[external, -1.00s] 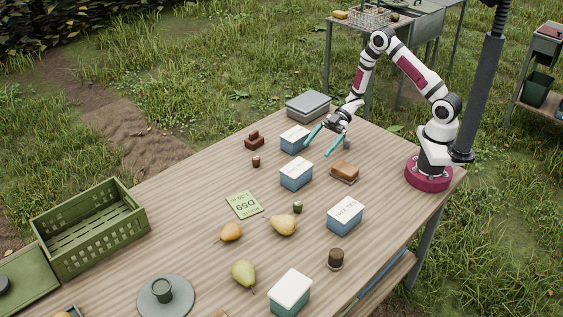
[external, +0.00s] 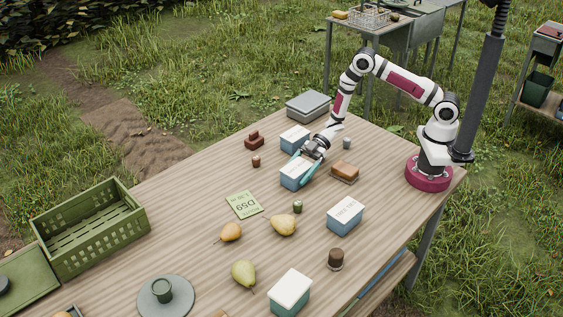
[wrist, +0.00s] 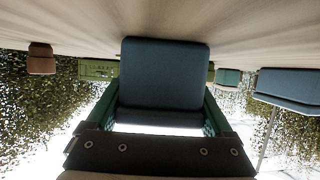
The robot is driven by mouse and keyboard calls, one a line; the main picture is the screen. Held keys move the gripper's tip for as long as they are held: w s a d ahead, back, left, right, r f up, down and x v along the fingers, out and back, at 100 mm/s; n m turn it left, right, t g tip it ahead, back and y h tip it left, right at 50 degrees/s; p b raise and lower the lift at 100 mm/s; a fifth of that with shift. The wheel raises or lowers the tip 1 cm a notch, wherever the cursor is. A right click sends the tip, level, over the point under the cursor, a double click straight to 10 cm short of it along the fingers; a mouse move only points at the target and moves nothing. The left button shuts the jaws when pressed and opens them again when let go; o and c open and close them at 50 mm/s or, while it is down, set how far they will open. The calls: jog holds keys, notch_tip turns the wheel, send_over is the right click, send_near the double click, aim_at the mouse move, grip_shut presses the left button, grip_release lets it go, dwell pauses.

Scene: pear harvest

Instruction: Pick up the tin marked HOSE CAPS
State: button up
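Several blue tins with pale lids stand on the table; I cannot read HOSE CAPS on any. My gripper (external: 299,171) is low over the middle blue tin (external: 291,181), with one teal finger on either side of it. In the wrist view this tin (wrist: 164,75) fills the space between the fingers, dark and close. The fingers look spread; contact with its sides cannot be made out. Another blue tin (external: 294,141) stands just behind. A third (external: 344,218), with small lettering on its lid, is to the right, and a teal-sided tin (external: 289,294) is at the front.
A brown block (external: 344,172) lies close right of the gripper. A grey box (external: 308,105) is at the back. A D59 card (external: 244,205), pears (external: 283,225) and a small green item (external: 297,207) lie in front. A green crate (external: 90,238) stands at the left.

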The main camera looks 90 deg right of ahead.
jog(key=c, duration=1)
